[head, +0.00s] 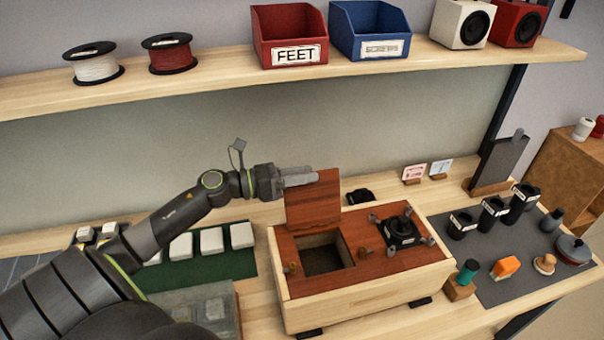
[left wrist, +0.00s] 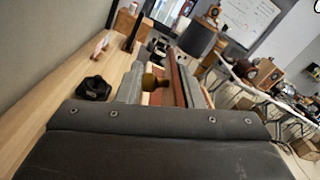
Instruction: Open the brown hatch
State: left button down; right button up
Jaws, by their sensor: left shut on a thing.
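The brown hatch (head: 314,203) stands upright above the wooden box (head: 365,285), at the back edge of a square opening (head: 322,258) in the box's brown top. My left gripper (head: 300,176) is at the top edge of the raised hatch. In the left wrist view its two grey fingers (left wrist: 160,85) close around a brass-coloured knob, and the brown panel edge (left wrist: 181,82) shows beside them. The inside of the opening is dark. My right gripper is not in view.
A black device (head: 401,232) sits on the box's right half. A dark mat (head: 500,285) with several black cups lies to the right. White blocks lie on a green mat (head: 215,272) to the left. A shelf (head: 220,82) with spools, bins and speakers runs above.

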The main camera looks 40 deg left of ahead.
pick_arm(q)
jog(key=shift+s+d+r+m+b, duration=0.15)
jog(key=shift+s+d+m+b, duration=0.25)
jog(key=shift+m+b, duration=0.25)
jog(key=shift+s+d+r+m, duration=0.3)
jog(key=shift+d+r+m, duration=0.15)
jog(key=shift+m, duration=0.1)
jog(key=c, duration=1.1)
grip_release()
jog(key=shift+a+f, duration=0.1)
jog(key=shift+c, duration=0.2)
